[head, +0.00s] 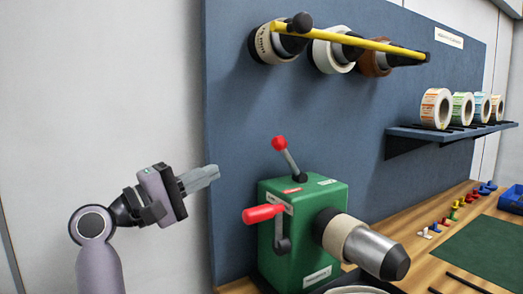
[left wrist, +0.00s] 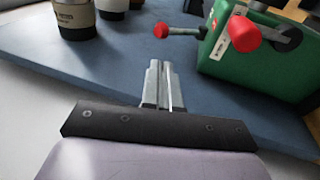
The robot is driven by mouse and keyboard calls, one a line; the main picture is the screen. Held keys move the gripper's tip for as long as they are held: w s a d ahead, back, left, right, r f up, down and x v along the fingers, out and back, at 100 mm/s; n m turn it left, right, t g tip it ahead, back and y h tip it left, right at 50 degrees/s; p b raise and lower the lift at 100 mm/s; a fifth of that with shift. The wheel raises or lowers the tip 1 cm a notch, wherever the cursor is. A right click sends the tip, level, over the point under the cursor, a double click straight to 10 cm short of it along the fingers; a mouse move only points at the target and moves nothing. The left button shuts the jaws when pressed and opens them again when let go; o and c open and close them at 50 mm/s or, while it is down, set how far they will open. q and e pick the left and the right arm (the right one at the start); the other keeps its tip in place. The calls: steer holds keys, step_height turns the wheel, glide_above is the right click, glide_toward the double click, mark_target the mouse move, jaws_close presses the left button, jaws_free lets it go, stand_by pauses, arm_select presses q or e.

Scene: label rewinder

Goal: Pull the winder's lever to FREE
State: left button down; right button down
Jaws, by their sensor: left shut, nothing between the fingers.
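The green winder (head: 318,225) stands on the bench against the blue panel. Its lever (head: 290,160) has a red ball knob (head: 279,142) and rises from the top, leaning left in the head view. The lever's knob also shows in the left wrist view (left wrist: 161,30), ahead of the fingers. Small red and white labels lie by the lever's base; their print is too small to read. My left gripper (head: 214,173) is shut and empty, left of the winder, apart from the lever and lower than its knob. My right gripper is not in view.
A crank with a red handle (head: 263,213) sticks out from the winder's front, close to the lever. A spindle with a roll (head: 345,240) points right. A yellow bar (head: 350,40) crosses rolls above. A shelf (head: 450,135) holds several label rolls. Space around my left gripper is clear.

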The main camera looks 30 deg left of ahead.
arm_select(q)
steer(key=p, duration=0.2)
glide_toward(273, 143)
steer(key=x, duration=0.5)
steer(key=shift+w+d, duration=0.1)
steer(key=shift+w, duration=0.05)
steer(key=shift+w+d, duration=0.3)
steer(key=shift+w, duration=0.35)
steer(key=shift+w+r, duration=0.15)
steer(key=shift+r, duration=0.05)
